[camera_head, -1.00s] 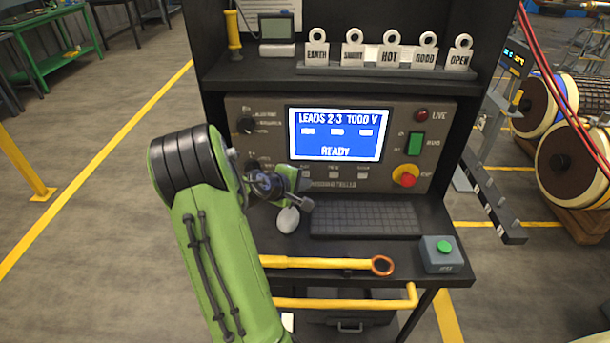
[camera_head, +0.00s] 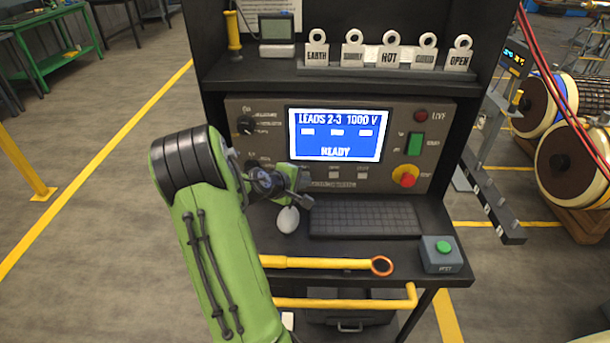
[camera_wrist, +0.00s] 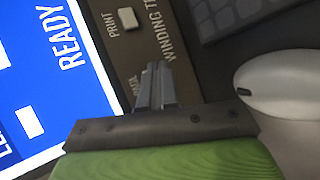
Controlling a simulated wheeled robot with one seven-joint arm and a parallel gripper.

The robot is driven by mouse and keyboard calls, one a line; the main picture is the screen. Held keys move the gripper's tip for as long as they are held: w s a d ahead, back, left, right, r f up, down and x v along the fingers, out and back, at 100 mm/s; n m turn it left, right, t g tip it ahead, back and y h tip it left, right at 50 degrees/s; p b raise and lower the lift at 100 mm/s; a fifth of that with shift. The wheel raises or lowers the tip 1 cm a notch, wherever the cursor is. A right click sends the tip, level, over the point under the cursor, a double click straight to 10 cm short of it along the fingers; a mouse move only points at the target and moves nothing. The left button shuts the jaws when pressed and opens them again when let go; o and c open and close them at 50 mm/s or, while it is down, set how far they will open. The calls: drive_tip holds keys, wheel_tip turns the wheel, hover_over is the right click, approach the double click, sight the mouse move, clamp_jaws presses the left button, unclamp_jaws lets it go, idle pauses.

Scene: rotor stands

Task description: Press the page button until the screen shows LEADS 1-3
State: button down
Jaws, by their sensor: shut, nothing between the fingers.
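The blue screen (camera_head: 338,133) on the grey console reads LEADS 2-3 1000 V and READY. My gripper (camera_head: 303,178) is at the panel just below the screen's lower left corner. I cannot tell whether the fingertips touch a button. A button labelled PRINT (camera_wrist: 127,18) is farther along the row. Two buttons show right of my gripper in the head view, the nearer one (camera_head: 333,175) close to it. No page label is readable.
A white mouse (camera_head: 288,219) lies below my gripper, left of the keyboard (camera_head: 364,220). A red stop knob (camera_head: 407,180) and green switch (camera_head: 415,144) are at the panel's right. A yellow-handled tool (camera_head: 320,262) and green-button box (camera_head: 441,253) lie in front.

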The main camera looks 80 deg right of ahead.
drive_tip(key=shift+d, duration=0.35)
idle(0.3)
drive_tip(key=shift+a, duration=0.1)
drive_tip(key=shift+s+a, duration=0.1)
drive_tip(key=shift+a, duration=0.55)
drive_tip(key=shift+s+a+b, duration=0.2)
drive_tip(key=shift+a+b, duration=0.1)
drive_tip(key=shift+a, duration=0.5)
drive_tip(key=shift+s+a+b, duration=0.15)
drive_tip(key=shift+a+b, duration=0.1)
drive_tip(key=shift+a, duration=0.6)
drive_tip(key=shift+s+a+b, duration=0.2)
drive_tip(key=shift+a+b, duration=0.1)
drive_tip(key=shift+a, duration=0.5)
